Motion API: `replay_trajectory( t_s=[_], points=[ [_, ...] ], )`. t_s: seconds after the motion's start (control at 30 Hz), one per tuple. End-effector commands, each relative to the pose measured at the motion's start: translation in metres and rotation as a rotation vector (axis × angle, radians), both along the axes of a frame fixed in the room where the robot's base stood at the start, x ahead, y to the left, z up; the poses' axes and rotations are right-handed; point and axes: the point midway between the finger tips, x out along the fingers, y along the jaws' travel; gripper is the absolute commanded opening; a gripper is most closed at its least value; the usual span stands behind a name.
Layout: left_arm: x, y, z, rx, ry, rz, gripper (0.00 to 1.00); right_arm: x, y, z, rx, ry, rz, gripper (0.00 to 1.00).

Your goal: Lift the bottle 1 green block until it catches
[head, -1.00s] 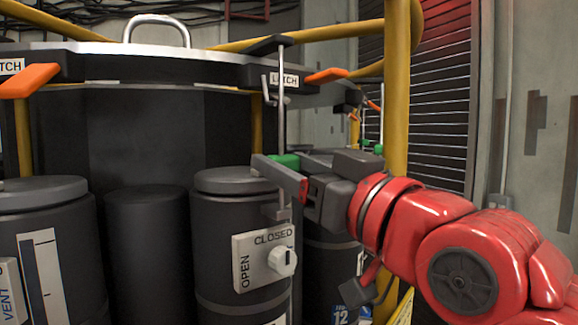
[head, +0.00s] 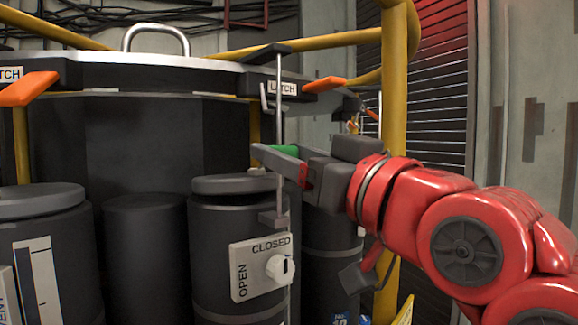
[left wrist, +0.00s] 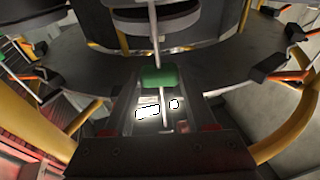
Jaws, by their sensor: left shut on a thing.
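The green block (head: 287,150) sits on a thin upright metal rod (head: 280,105) beside a dark bottle (head: 235,225). My left gripper (head: 280,162) is shut on the green block, above the level of the bottle's cap, with its near finger hiding part of the block. In the left wrist view the green block (left wrist: 160,77) lies between the two fingers, with the rod running past it. I cannot see a catch engaged on the block. My right gripper is not in view.
A valve plate (head: 262,268) marked OPEN and CLOSED, with a white knob, is on the bottle's front. An orange latch handle (head: 323,84) is above the gripper. A yellow post (head: 394,130) stands close behind my arm. More dark bottles stand at the left.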

Motion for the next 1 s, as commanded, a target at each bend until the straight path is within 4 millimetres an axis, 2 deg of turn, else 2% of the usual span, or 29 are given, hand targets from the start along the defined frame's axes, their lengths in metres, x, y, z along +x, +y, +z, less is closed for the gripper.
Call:
replay_trajectory(
  t_s=[1.0],
  points=[
    [0.000,0.001,0.054,0.001,-0.005,0.002,0.00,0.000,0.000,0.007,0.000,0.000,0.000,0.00]
  ],
)
